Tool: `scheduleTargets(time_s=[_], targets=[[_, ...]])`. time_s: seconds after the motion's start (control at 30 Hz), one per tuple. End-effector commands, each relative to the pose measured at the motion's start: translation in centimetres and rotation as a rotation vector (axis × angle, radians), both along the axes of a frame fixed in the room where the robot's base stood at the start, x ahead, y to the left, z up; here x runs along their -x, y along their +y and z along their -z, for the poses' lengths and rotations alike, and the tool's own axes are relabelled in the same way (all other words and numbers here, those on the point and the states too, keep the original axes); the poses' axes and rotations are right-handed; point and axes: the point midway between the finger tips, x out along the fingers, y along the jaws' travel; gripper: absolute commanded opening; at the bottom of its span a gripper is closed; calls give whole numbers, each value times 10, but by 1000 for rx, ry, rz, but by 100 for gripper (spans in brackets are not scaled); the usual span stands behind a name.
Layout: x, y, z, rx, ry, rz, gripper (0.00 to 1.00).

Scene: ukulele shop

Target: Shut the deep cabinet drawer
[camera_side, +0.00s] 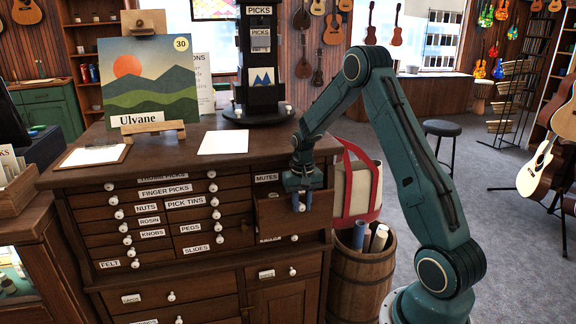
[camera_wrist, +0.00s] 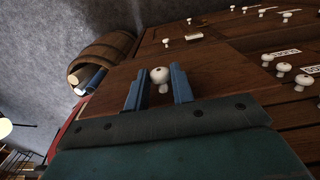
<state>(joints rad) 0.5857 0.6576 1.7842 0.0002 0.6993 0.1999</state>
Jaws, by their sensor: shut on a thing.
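The deep drawer (camera_side: 272,218) at the right of the wooden cabinet (camera_side: 150,275) stands pulled out, its front standing forward of the drawers around it. Its white round knob (camera_side: 301,208) is at the upper middle of the front. My gripper (camera_side: 302,194) reaches down to the drawer front from above, at the knob. In the wrist view the blue fingers (camera_wrist: 159,88) lie on either side of the white knob (camera_wrist: 160,74), shut on it. The drawer front (camera_wrist: 115,88) fills the area behind the fingers. The drawer's inside is hidden.
Other labelled small drawers (camera_side: 165,203) to the left look shut. A wooden barrel (camera_side: 358,278) with rolled papers stands close at the right, beside a white and red bag (camera_side: 357,185). A painting (camera_side: 150,78), clipboard (camera_side: 94,156) and black stand (camera_side: 258,113) are on the cabinet top.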

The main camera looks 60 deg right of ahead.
Motion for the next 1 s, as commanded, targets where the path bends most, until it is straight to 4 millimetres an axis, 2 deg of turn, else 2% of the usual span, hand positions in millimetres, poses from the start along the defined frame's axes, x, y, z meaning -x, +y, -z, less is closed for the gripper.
scheduleTargets(time_s=[0.23,0.27,0.33,0.77,1.0], targets=[[-1,0,-1,1,-4,-2,0],[-1,0,-1,1,-4,-2,30],[-1,0,-1,1,-4,-2,44],[0,0,-4,1,-1,0,45],[0,0,-24,2,-4,0,45]])
